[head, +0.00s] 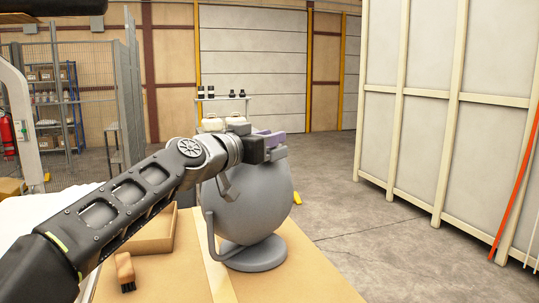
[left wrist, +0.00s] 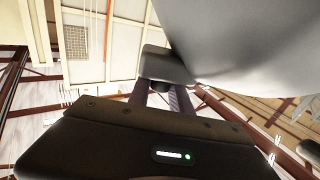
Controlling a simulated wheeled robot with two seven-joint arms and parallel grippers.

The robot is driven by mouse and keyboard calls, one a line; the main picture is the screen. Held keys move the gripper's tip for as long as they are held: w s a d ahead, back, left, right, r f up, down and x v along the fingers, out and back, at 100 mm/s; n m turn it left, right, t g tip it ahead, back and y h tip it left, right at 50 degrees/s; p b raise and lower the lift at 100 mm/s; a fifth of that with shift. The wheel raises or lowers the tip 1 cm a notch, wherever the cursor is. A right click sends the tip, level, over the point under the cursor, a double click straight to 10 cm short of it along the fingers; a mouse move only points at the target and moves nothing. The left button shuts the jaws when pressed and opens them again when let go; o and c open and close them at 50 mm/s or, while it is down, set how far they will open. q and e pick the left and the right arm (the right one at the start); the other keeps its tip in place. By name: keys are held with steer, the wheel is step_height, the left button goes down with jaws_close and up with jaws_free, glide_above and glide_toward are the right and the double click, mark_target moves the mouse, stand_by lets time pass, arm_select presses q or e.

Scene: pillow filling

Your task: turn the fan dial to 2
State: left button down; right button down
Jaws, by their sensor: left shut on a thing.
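The grey round fan (head: 250,195) stands upright on its disc base on the table, at the middle of the head view. Its large grey body also fills the upper right of the left wrist view (left wrist: 250,40). My left gripper (head: 270,141), with purple fingers, is at the top of the fan. In the left wrist view its fingers (left wrist: 160,95) are shut on a small grey block, which looks like the fan dial (left wrist: 166,66). No number or mark on the dial is readable, so its setting cannot be told. My right gripper is not in view.
The fan stands on a light brown table (head: 310,280). A wooden-handled brush (head: 125,270) and a shallow cardboard box (head: 155,236) lie to its left. White material (head: 40,212) is at the far left. Open floor lies to the right, before a panelled wall (head: 430,100).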

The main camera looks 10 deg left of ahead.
arm_select(q)
steer(key=shift+w+a+f+m+g+h+b, duration=0.15)
steer(key=shift+f+m+g+h+b, duration=0.4)
steer(key=shift+h+b, duration=0.5)
steer(key=shift+r+m+h+b, duration=0.25)
steer(key=shift+m+h+b, duration=0.1)
steer(key=shift+m+b, duration=0.1)
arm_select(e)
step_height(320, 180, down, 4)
arm_select(q)
steer(key=shift+r+m+g+h, duration=0.2)
steer(key=shift+m+g+h, duration=0.35)
steer(key=shift+h, duration=0.15)
steer(key=m+g+h+p, duration=0.1)
steer(key=p, duration=0.1)
steer(key=m+g+h+p, duration=0.1)
steer(key=g+h+p, duration=0.1)
steer(key=p, duration=0.1)
steer(key=m+g+h+p, duration=0.1)
steer(key=m+p, duration=0.1)
steer(key=shift+r+g, duration=0.35)
steer(key=shift+g, duration=0.05)
steer(key=shift+f+m+g+h+p, duration=0.15)
steer(key=shift+m+g+h+p, duration=0.3)
steer(key=shift+p, duration=0.35)
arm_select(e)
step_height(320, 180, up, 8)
arm_select(q)
steer(key=shift+f, duration=0.1)
